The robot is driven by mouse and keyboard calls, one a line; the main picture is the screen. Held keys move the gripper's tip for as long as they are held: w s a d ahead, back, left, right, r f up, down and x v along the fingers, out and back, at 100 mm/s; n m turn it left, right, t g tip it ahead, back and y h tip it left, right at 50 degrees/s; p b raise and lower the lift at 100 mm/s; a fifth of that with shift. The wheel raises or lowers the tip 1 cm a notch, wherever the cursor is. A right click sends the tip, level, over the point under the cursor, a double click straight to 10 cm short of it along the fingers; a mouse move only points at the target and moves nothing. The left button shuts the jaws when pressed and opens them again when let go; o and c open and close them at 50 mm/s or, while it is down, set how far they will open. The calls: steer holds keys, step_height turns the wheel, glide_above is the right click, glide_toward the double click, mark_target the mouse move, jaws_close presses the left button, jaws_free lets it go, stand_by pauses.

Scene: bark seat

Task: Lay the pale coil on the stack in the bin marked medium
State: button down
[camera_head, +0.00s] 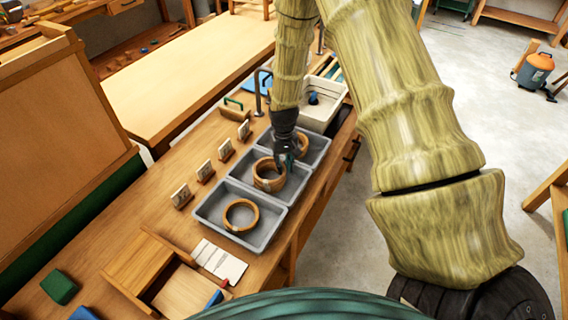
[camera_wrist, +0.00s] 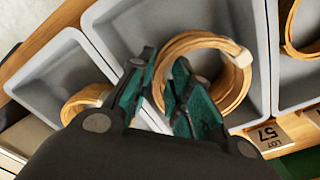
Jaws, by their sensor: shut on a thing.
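My gripper (camera_head: 286,160) reaches down over the middle of three grey bins, at its far side. In the wrist view its teal-padded fingers (camera_wrist: 163,62) straddle the wall of a pale tan coil (camera_wrist: 228,85) and are shut on it, one finger inside the ring. The coil has a light block at one end. In the head view the coils in the middle bin (camera_head: 227,187) look like a stack (camera_head: 267,184); I cannot tell the held coil apart from those below, or whether it touches them.
The near bin (camera_head: 206,211) holds one flat coil (camera_head: 230,223); the far bin (camera_head: 322,150) holds a coil (camera_head: 302,143) partly hidden by my gripper. Small cards (camera_head: 203,171) stand left of the bins. A cream tub (camera_head: 325,113) stands beyond, and a wooden tray (camera_head: 145,265) nearer.

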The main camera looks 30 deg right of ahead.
steer(key=shift+f, duration=0.3)
steer(key=c, duration=0.9)
jaws_free()
steer(key=shift+r, duration=0.15)
steer(key=shift+r+p, duration=2.35)
steer(key=shift+r, duration=1.1)
